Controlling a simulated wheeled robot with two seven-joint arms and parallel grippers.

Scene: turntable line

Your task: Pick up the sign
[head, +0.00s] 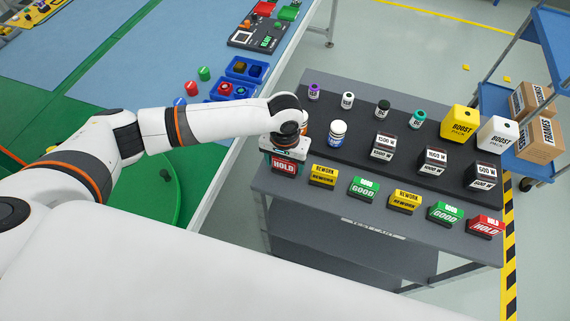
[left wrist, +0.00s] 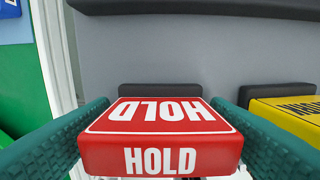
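A red HOLD sign with white letters (head: 284,167) stands at the left end of the front row on the dark grey table. My left gripper (head: 286,152) is down over it. In the left wrist view, its teal fingers (left wrist: 160,112) stand on both sides of the red HOLD sign (left wrist: 160,155), very close to its edges. Whether they press on it is not clear. The sign appears to rest on the table. A second red HOLD sign (head: 485,226) is at the right end of the row. My right gripper is not in view.
Yellow REWORK (head: 323,174) and green GOOD (head: 364,187) signs continue the row to the right. A blue bench (head: 130,75) is at left, a cart with cartons (head: 540,137) at right.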

